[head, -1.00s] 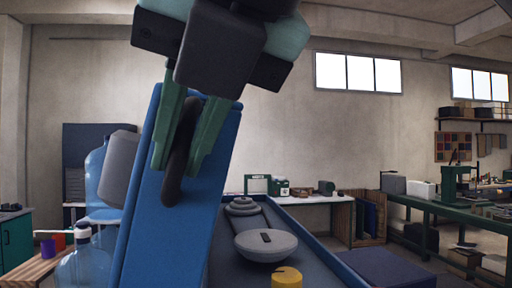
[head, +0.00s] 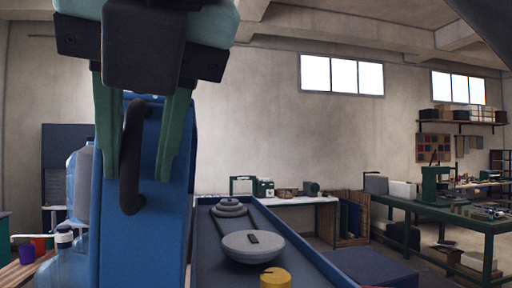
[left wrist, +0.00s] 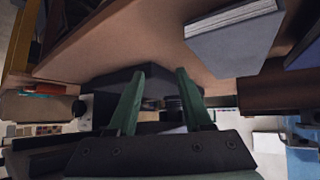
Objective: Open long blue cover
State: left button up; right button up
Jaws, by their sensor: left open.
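The long blue cover (head: 171,218) stands raised, nearly upright, at the left of the head view. Its black curved handle (head: 133,160) faces me. My right gripper (head: 140,178) reaches down from above with its green fingers on either side of the handle. A strip of blue shows between the handle and the right-hand finger, so the fingers look open around it. My left gripper (left wrist: 158,100) shows only in the left wrist view, open and empty, away from the cover.
A long blue-rimmed tray (head: 310,247) holds a grey disc (head: 253,246), stacked grey discs and a yellow knob (head: 275,277). Clear blue bottles (head: 75,200) stand left of the cover. A green bench (head: 440,212) runs along the right.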

jog(key=shift+r, duration=0.1)
jog(key=v, duration=1.2)
jog(key=shift+s, duration=0.3)
jog(key=shift+c, duration=0.3)
